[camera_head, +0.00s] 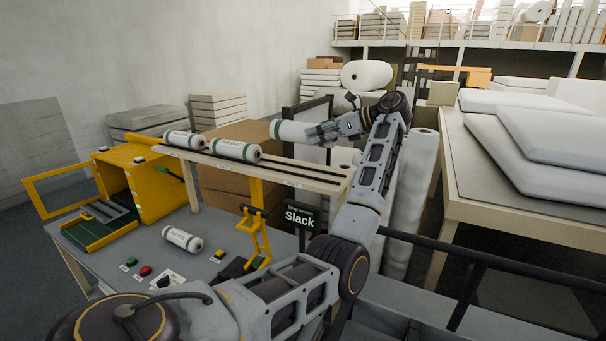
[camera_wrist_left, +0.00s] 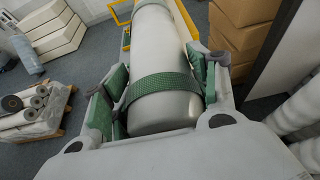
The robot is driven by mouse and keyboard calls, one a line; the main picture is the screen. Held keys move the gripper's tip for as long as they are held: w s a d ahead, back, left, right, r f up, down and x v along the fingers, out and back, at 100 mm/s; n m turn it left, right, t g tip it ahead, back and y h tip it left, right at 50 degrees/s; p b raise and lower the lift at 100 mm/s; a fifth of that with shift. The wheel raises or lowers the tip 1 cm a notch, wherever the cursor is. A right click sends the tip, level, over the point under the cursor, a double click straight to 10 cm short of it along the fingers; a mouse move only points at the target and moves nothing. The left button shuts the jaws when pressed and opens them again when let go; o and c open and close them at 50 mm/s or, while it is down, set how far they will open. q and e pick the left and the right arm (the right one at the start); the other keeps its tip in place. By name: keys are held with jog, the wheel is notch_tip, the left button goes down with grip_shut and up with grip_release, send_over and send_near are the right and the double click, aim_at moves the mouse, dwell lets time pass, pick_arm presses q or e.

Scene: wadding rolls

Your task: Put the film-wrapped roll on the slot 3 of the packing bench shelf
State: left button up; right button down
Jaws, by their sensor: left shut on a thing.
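My left gripper (camera_head: 322,133) is shut on a white film-wrapped roll (camera_head: 290,130) with green bands. In the left wrist view the roll (camera_wrist_left: 160,75) lies lengthwise between the green-padded fingers (camera_wrist_left: 158,95), one band close to them. In the head view the held roll appears beyond the back edge of the packing bench shelf (camera_head: 310,172); its exact height over it is unclear. Two similar rolls lie on the shelf, one at its left end (camera_head: 184,139) and one beside it (camera_head: 236,150). The shelf's right part is bare. Its slot labels are too small to read.
Another roll (camera_head: 182,239) lies on the bench top (camera_head: 120,255) below. A yellow machine (camera_head: 155,185) stands at the bench's left. A table with white pads (camera_head: 540,130) stands to the right.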

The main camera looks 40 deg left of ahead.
dwell(0.3)
pick_arm(q)
jog(key=shift+f+p, duration=0.35)
jog(key=shift+f, duration=2.75)
jog(key=shift+f, duration=0.1)
jog(key=shift+f, duration=1.75)
jog(key=shift+f+p, duration=0.1)
jog(key=shift+p, duration=0.25)
jog(key=o, duration=1.1)
